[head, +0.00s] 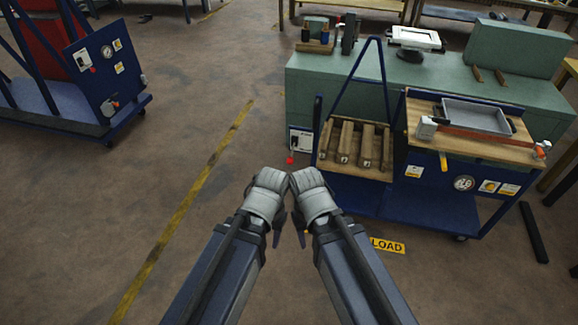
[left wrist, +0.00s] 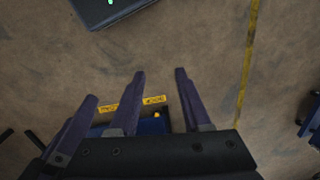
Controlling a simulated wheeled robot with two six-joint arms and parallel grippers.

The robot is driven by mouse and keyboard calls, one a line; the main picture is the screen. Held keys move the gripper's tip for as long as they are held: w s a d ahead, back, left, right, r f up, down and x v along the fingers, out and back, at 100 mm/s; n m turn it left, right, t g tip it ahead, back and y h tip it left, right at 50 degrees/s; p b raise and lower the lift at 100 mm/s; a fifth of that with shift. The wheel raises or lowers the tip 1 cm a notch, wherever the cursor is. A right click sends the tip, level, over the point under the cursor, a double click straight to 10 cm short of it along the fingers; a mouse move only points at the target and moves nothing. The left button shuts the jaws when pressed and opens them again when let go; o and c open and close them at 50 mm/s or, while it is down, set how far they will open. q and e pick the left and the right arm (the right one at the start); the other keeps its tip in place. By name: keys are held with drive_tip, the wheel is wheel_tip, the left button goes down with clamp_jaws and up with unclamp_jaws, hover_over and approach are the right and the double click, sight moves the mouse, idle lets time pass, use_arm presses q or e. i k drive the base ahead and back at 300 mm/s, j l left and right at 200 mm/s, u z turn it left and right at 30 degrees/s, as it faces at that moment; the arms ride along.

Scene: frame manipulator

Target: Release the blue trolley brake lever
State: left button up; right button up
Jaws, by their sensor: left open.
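I cannot tell for sure which part is the brake lever. My left gripper (head: 266,228) is low in the middle, pointing down and partly hidden by its wrist. In the left wrist view its dark fingers (left wrist: 159,74) are apart with nothing between them. My right gripper (head: 300,232) is close beside it, its fingers mostly hidden.
The trolley carries wooden blocks (head: 346,142) and a grey tray (head: 476,117). A green bench (head: 335,76) stands behind it. A yellow LOAD sign (head: 386,246) lies on the floor. Another blue cart (head: 104,62) is at the far left.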

sight(290, 160)
drive_tip(key=i+j, duration=0.25)
drive_tip(key=i, duration=0.25)
drive_tip(key=i+j, duration=0.2)
drive_tip(key=i, duration=0.35)
drive_tip(key=i+j, duration=0.25)
drive_tip(key=i, duration=0.25)
